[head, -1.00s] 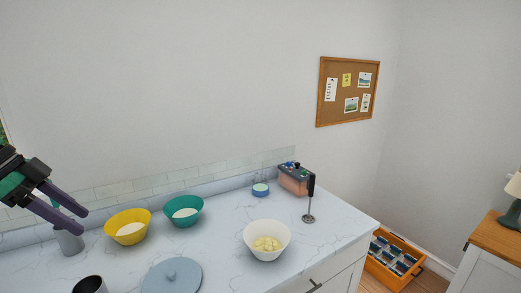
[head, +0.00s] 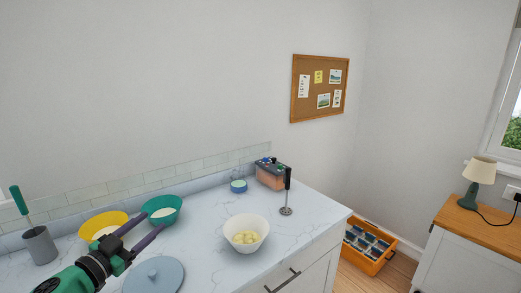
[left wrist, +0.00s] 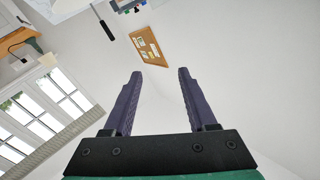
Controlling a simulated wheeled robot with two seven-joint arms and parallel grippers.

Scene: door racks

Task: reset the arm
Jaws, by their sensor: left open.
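My left gripper (head: 142,232) reaches in from the lower left of the head view, above the counter, its purple fingers pointing up and right. In the left wrist view its two fingers (left wrist: 157,75) stand well apart with nothing between them. In the head view the fingers overlap the front of the yellow bowl (head: 93,222) and pass below the teal bowl (head: 163,203). I cannot tell the exact height of the gripper over the counter. My right gripper is not in view.
An orange crate (head: 363,262) stands on the floor at right.

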